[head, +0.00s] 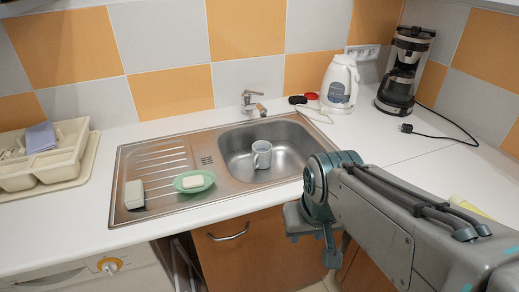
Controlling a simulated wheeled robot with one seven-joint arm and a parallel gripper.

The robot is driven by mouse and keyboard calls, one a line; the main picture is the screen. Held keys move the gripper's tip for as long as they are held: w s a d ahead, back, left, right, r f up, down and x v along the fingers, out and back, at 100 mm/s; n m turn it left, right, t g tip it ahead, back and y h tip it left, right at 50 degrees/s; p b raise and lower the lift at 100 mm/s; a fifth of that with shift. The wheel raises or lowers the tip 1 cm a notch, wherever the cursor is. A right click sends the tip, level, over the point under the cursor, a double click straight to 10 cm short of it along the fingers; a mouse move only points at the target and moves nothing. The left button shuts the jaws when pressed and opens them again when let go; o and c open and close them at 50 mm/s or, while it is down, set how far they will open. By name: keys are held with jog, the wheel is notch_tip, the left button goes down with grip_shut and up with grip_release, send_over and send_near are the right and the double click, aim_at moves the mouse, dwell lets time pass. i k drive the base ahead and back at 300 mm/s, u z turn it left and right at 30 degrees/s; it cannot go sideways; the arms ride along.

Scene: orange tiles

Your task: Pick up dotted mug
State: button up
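A small light-coloured mug (261,156) stands upright in the sink basin (288,133). Its handle seems to point left, and any dots on it are too small to make out. My arm comes in from the lower right. My gripper (330,256) hangs at the arm's end in front of the counter edge, below and to the right of the mug and apart from it. Its fingers are too unclear to tell whether it is open or shut.
The faucet (252,103) rises behind the basin. A green soap dish (194,181) and a pale block (134,194) sit on the drainboard.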

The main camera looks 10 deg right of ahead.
aim_at(262, 150)
jog(key=u, duration=0.2)
jog(key=k, duration=0.2)
jog(key=z, duration=0.6)
jog(key=i, duration=1.05)
jog(key=u, duration=0.8)
